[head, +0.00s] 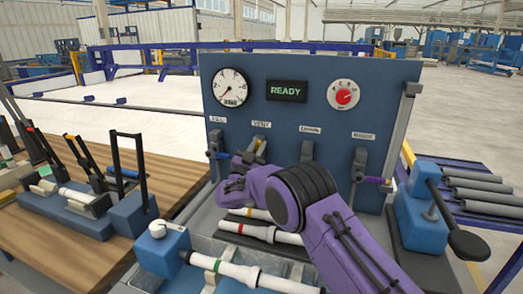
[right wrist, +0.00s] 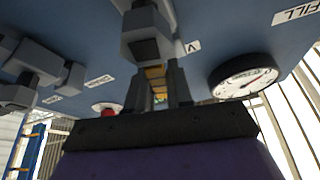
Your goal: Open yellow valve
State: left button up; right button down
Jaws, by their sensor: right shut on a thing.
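The yellow valve is the one under the VENT label on the blue panel. Its yellow handle (head: 262,147) shows only in part in the head view, behind my right gripper (head: 246,163). In the right wrist view the yellow handle (right wrist: 154,73) lies between the two dark fingers of my right gripper (right wrist: 159,88), which is shut on it. The grey valve body (right wrist: 147,38) is just beyond the fingertips. My purple right arm reaches in from the lower right and hides part of the panel's foot. My left gripper is not in view.
The blue panel (head: 300,75) carries a gauge (head: 232,87), a READY display (head: 286,91) and a red knob (head: 344,96). A blue-handled valve (head: 217,155) is left, a purple-handled one (head: 374,180) right. White pipes (head: 238,272) lie in front. A wooden bench (head: 165,175) stands left.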

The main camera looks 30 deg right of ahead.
jog(key=shift+w+a+n+t+y, duration=0.15)
jog(key=shift+n+t+y, duration=0.1)
jog(key=shift+n, duration=0.45)
jog(key=shift+w+a+n+t+y, duration=0.2)
jog(key=shift+n+t, duration=0.1)
jog(key=shift+n, duration=0.4)
jog(key=shift+w+a+n+t+y, duration=0.15)
jog(key=shift+n+t, duration=0.1)
jog(key=shift+n, duration=0.45)
jog(key=shift+f, duration=0.1)
jog(key=c, duration=1.1)
grip_release()
jog(key=shift+w, duration=0.1)
jog(key=b+v, duration=0.2)
jog(key=v, duration=0.8)
jog(key=shift+s, duration=0.25)
jog(key=shift+a, duration=0.1)
